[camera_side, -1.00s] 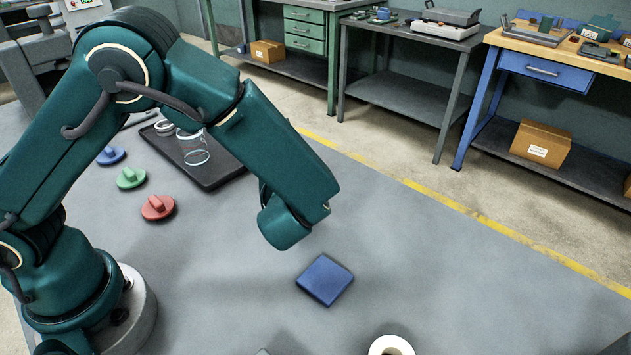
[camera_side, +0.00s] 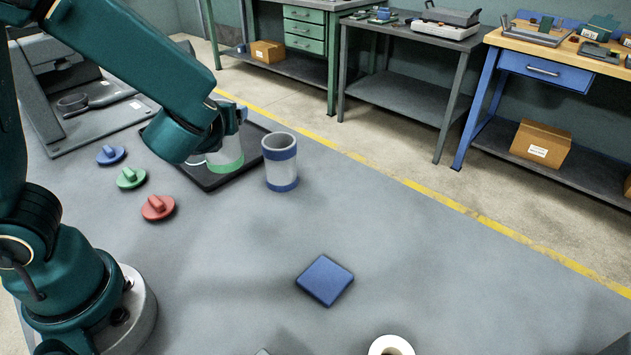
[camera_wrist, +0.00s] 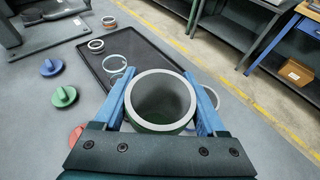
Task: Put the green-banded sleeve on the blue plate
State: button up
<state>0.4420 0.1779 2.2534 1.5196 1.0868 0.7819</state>
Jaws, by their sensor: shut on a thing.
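My gripper (camera_side: 234,122) is shut on the green-banded sleeve (camera_side: 226,158), over the dark tray. The sleeve is pale with a green band near its bottom, and my arm hides part of it in the side view. In the wrist view the sleeve (camera_wrist: 162,100) stands open end up between the two blue fingers. I cannot tell whether its base touches the tray. The blue plate (camera_side: 325,280) is a small flat square on the table, to the right of my gripper and nearer the side camera, with nothing on it.
A blue-banded sleeve (camera_side: 281,163) stands upright just right of the tray (camera_side: 213,182). Blue (camera_side: 111,155), green (camera_side: 131,178) and red (camera_side: 158,207) knobbed discs lie left of it. A white ring (camera_side: 391,346) is at the front edge. The table around the plate is clear.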

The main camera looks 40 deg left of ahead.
jog(key=s+d+f+n+g+h, duration=0.15)
jog(key=s+f+n+g, duration=0.25)
jog(key=s+n+g, duration=0.5)
jog(key=s+d+f+n+g, duration=0.3)
jog(key=s+n+g, duration=0.4)
jog(key=n+g, duration=0.3)
jog(key=s+d+n+g+h, duration=0.2)
jog(key=d+n+g+h, duration=0.2)
jog(key=d+n+h, duration=0.35)
jog(key=w+d+r+n+t+h, duration=0.5)
jog(key=w+d+n+t+h, duration=0.3)
jog(key=n+h, duration=0.4)
jog(key=w+r+n+t+h, duration=0.2)
jog(key=w+r+n+t, duration=0.15)
jog(key=w, duration=0.25)
jog(key=n+t, duration=0.2)
send_over(340, 289)
jog(key=shift+h, duration=0.3)
jog(key=shift+f, duration=5.45)
